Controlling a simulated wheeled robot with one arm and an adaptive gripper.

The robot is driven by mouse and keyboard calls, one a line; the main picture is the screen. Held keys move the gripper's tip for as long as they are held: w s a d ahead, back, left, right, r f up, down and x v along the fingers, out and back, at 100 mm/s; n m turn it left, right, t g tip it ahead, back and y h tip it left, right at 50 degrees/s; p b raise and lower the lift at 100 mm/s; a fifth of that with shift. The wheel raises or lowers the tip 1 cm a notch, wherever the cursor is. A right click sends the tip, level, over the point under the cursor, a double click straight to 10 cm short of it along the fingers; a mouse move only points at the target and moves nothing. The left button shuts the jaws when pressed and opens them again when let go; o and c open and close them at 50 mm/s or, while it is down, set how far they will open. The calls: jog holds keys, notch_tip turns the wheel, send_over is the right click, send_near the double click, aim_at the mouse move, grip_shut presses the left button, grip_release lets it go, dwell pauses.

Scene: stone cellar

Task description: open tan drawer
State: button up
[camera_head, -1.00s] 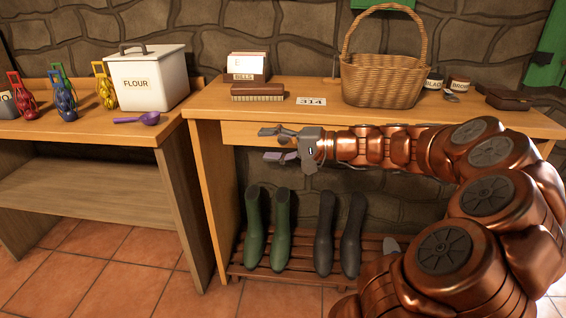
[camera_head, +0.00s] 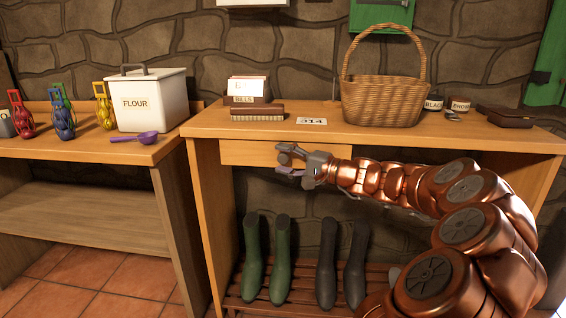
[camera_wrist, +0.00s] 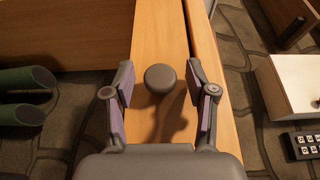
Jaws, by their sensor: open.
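The tan drawer (camera_head: 246,152) is set under the top of the right-hand wooden table, and its front looks closed. In the wrist view the drawer front (camera_wrist: 150,35) carries a round dark knob (camera_wrist: 160,78). My gripper (camera_head: 285,158) is in front of the drawer in the head view and hides the knob there. In the wrist view my gripper (camera_wrist: 160,88) is open, with one finger on each side of the knob and a gap on both sides. Whether the fingertips reach past the knob is hard to tell.
The tabletop (camera_head: 345,137) above holds a wicker basket (camera_head: 381,98), a brush (camera_head: 257,113), a card box (camera_head: 247,90) and small jars. Boots (camera_head: 282,260) stand on a slatted rack below. A side table with a flour bin (camera_head: 150,102) is at left.

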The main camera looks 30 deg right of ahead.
jog(key=shift+w+a, duration=0.15)
jog(key=shift+w, duration=0.15)
grip_shut()
dwell(0.4)
